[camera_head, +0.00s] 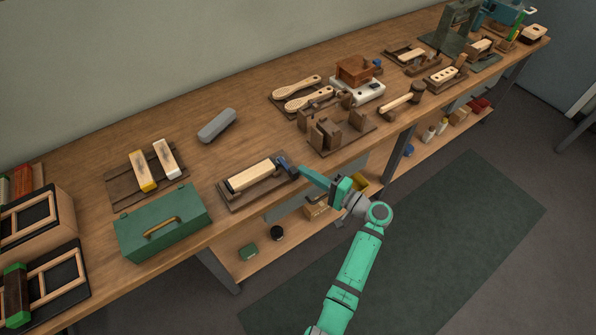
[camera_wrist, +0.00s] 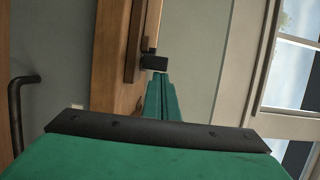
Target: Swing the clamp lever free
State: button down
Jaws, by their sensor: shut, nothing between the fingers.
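The clamp lever (camera_head: 284,164) is a small dark blue-grey piece at the right end of a clamped wooden block (camera_head: 251,176). The block is pale and dark-edged, on a brown wooden base board (camera_head: 232,203) near the bench's front edge. My gripper (camera_head: 304,172) reaches in from the right, its green fingers closed together and empty, with the tips at or very close to the lever. In the wrist view my gripper (camera_wrist: 162,78) points at a dark block (camera_wrist: 154,62), probably part of the clamp. I cannot tell whether the tips touch it.
A green toolbox (camera_head: 160,225) stands left of the clamp board. A brown wooden fixture (camera_head: 335,133) stands to the right. A grey rounded block (camera_head: 217,125) lies behind. A lower shelf (camera_head: 262,262) holds several small items.

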jog(key=s+d, duration=0.5)
jog(key=d, duration=0.6)
jog(key=s+a+f+m+h, duration=0.1)
jog(key=s+a+f+h, duration=0.2)
jog(key=s+f, duration=0.3)
jog(key=s+a+f+g+h, duration=0.1)
jog(key=s+a+f+h, duration=0.25)
jog(key=f, duration=0.55)
jog(key=s+a+f+m+h, duration=0.1)
jog(key=s+a+f+h, duration=0.2)
jog(key=s+f, duration=0.3)
jog(key=s+a+r+n+h, duration=0.1)
jog(key=s+r+n+h, duration=0.15)
jog(key=s, duration=0.55)
jog(key=s+a+r+n+h, duration=0.1)
jog(key=s+r+n+h, duration=0.15)
jog(key=s, duration=0.55)
jog(key=s+a+r+n+t, duration=0.2)
jog(key=s+r, duration=0.1)
jog(key=r, duration=0.6)
jog(key=s+a+r+n+t, duration=0.2)
jog(key=s+r+n, duration=0.1)
jog(key=r, duration=0.6)
jog(key=shift+s+a+r+t+y, duration=0.35)
jog(key=shift+s+a+r+t, duration=0.05)
jog(key=shift+s, duration=0.2)
